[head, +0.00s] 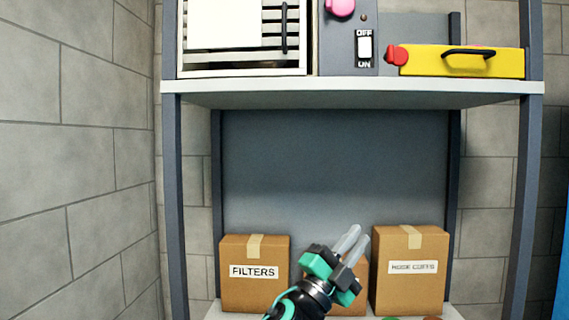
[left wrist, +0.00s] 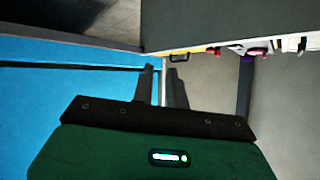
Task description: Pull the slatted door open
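The slatted door (head: 273,42) is at the top left of the head view, on the front of a pale unit on the upper shelf. It looks shut, and its top is cut off by the picture edge. A white panel (head: 222,22) covers much of its slats. A black upright handle (head: 285,28) is near its right side. My left gripper (head: 353,243) is well below and right of the handle, in front of the lower boxes. Its fingers are slightly apart with nothing between them, as the left wrist view (left wrist: 162,88) also shows. My right gripper is not in view.
The upper shelf board (head: 350,88) runs between my gripper and the door. Right of the door are an OFF/ON switch (head: 365,47), a pink knob (head: 341,7) and a yellow case (head: 462,63). A FILTERS box (head: 254,290) and another labelled box (head: 410,285) stand below.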

